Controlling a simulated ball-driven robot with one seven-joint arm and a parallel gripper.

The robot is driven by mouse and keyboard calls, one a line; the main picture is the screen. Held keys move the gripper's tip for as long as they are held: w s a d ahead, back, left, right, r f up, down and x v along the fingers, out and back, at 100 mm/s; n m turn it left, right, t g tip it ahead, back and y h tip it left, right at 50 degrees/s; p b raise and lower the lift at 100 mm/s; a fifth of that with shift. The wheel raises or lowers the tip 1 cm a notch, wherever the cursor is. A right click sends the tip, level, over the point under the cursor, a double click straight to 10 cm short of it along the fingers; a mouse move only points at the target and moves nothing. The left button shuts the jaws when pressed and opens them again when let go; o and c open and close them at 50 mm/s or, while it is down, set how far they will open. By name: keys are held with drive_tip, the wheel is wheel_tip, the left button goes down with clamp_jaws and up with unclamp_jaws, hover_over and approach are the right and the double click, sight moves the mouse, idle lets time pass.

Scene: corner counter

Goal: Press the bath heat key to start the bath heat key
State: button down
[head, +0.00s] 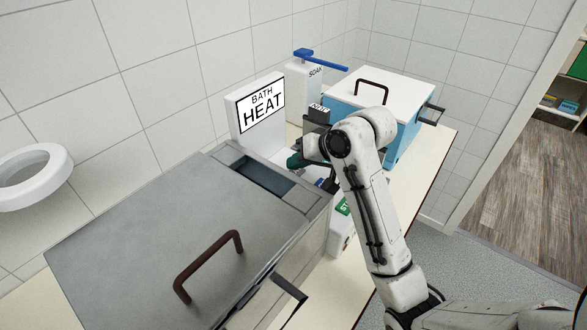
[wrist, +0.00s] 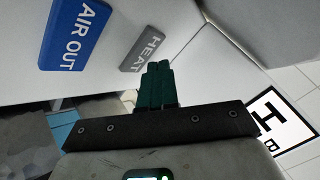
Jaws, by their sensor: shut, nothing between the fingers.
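The bath heat key is a grey key marked HEAT (wrist: 142,52) on a white panel in the wrist view. My gripper (wrist: 158,66) has dark green fingers, shut together and empty. Their tips show just below and right of the grey key; I cannot tell whether they touch it. In the head view my gripper (head: 294,162) is low in front of the white BATH HEAT sign (head: 262,105), beside the grey bath. The key itself is hidden there by my arm.
A blue AIR OUT key (wrist: 73,35) sits beside the grey key. A green key (head: 343,207) shows partly behind my arm. The grey bath lid (head: 140,240) with a brown handle fills the front left. A white-lidded blue box (head: 385,92) and a SOAK dispenser (head: 305,85) stand behind.

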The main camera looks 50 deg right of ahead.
drive_tip(key=shift+r, duration=0.2)
wheel_tip(320, 180, up, 5)
drive_tip(key=p, duration=0.6)
idle(1.0)
